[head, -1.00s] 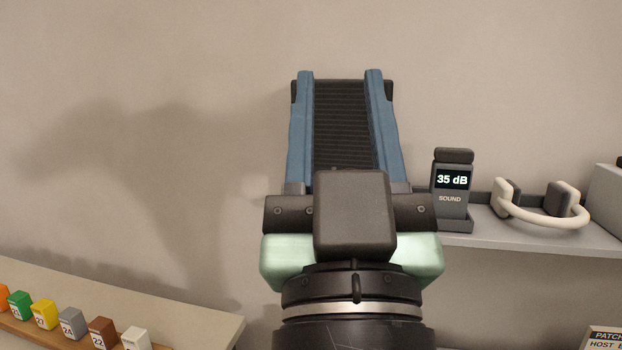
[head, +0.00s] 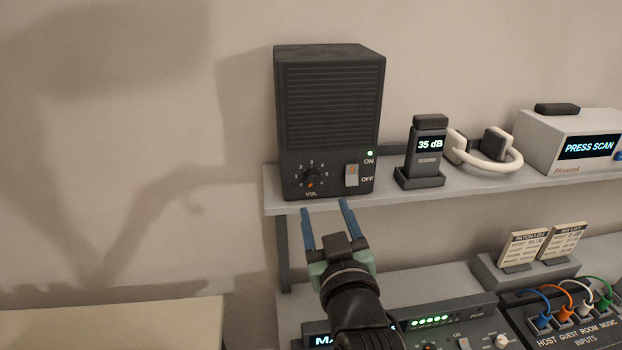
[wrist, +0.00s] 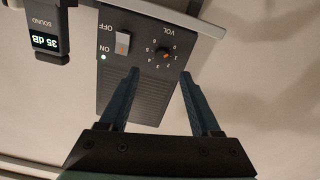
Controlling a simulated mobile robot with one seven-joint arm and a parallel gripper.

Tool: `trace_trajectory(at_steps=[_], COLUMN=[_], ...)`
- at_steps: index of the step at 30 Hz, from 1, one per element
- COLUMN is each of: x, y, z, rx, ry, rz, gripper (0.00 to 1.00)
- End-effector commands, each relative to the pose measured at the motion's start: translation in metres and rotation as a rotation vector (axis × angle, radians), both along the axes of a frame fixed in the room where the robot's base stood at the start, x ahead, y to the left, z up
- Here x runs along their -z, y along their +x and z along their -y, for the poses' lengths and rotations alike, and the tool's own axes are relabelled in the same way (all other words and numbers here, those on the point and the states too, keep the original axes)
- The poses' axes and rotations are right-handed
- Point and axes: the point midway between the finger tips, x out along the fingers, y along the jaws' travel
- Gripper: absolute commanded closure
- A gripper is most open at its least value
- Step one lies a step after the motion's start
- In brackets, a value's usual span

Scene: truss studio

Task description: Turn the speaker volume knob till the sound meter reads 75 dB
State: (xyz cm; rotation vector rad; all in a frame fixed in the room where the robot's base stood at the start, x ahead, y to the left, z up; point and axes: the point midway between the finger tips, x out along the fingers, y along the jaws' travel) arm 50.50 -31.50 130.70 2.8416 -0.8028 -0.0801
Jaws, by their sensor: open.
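The dark speaker (head: 328,110) stands on the grey shelf. Its round volume knob (head: 310,177), with an orange pointer, sits low on the front, left of an ON/OFF switch (head: 352,175); a green light glows by ON. The sound meter (head: 428,145), right of the speaker, reads 35 dB. My gripper (head: 325,208) is open and empty, its blue fingers just below the shelf edge in the head view, apart from the knob. In the upside-down wrist view, the knob (wrist: 163,52) shows beyond and between the open fingers (wrist: 160,83).
The shelf (head: 400,194) has a front edge under the speaker. Headphones (head: 485,145) and a white PRESS SCAN box (head: 572,140) stand farther right. Below are card stands (head: 524,250), a mixer-like unit (head: 440,320) and coloured cables. Wall space left of the speaker is clear.

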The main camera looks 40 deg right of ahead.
Motion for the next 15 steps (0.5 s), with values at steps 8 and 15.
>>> trace_trajectory(at_steps=[8, 15], x=[-0.004, -0.003], y=[0.04, 0.063], z=[0.024, 0.038], rx=[0.0, 0.0], ry=[0.0, -0.001], rz=[0.0, 0.001], gripper=[0.36, 0.36])
